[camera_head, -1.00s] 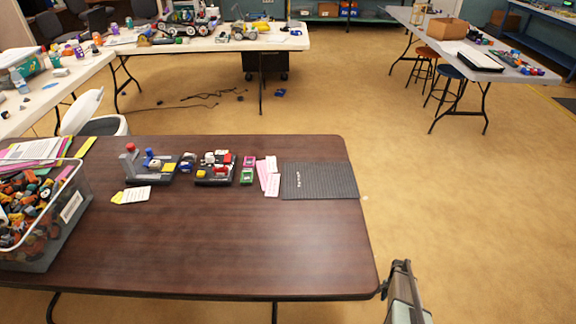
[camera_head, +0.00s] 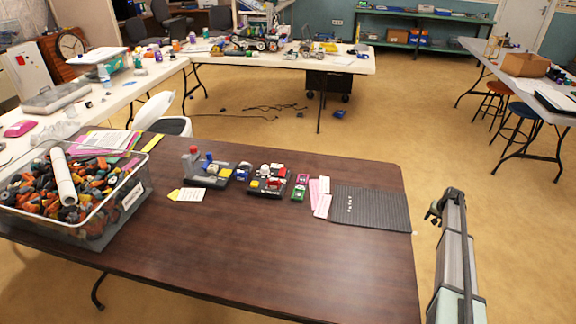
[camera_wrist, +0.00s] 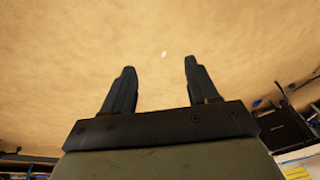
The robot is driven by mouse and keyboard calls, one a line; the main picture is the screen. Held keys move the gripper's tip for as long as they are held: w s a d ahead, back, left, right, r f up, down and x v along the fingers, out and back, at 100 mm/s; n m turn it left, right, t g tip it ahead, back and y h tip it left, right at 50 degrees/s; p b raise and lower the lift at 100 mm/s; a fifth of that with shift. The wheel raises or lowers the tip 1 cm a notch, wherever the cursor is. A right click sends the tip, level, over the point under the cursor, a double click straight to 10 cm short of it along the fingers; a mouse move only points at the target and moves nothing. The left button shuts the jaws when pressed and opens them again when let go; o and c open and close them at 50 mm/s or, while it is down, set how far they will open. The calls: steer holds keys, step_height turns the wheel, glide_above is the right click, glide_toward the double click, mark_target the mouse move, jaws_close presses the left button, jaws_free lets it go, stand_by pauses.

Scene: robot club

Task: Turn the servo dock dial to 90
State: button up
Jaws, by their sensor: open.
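Two small dark devices stand at the back of the brown table. The left device (camera_head: 205,170) has a grey block with a red top and blue and yellow parts. The right device (camera_head: 267,180) carries white, yellow and red parts. Which of them is the servo dock, and where its dial points, is too small to tell. My gripper (camera_head: 433,213) is beyond the table's right edge, well away from both devices. In the wrist view my gripper (camera_wrist: 161,66) is open and empty, with only tan floor between its fingers.
A clear bin (camera_head: 128,210) of orange and black parts stands on the table's left. A dark ribbed mat (camera_head: 370,207) lies at the back right, beside pink cards (camera_head: 320,198). The front of the brown table (camera_head: 270,245) is bare.

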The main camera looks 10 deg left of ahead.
steer(key=w+a+r+n+t, duration=0.1)
steer(key=w+a+r, duration=0.2)
steer(key=w+r, duration=0.35)
steer(key=w+a+r+n+t, duration=0.15)
steer(key=w+r, duration=0.25)
steer(key=r, duration=0.6)
steer(key=w+a+r+n+t, duration=0.1)
steer(key=w+a+r+n, duration=0.1)
steer(key=w+a+r, duration=0.5)
steer(key=a+r+n+y, duration=0.1)
steer(key=a+r+n, duration=0.1)
steer(key=a+r, duration=0.35)
steer(key=n+g+h, duration=0.1)
steer(key=n+g, duration=0.6)
steer(key=n, duration=0.7)
glide_toward(265, 167)
step_height(265, 167, down, 9)
steer(key=shift+a+r, duration=0.1)
steer(key=shift+s, duration=0.1)
steer(key=c, duration=1)
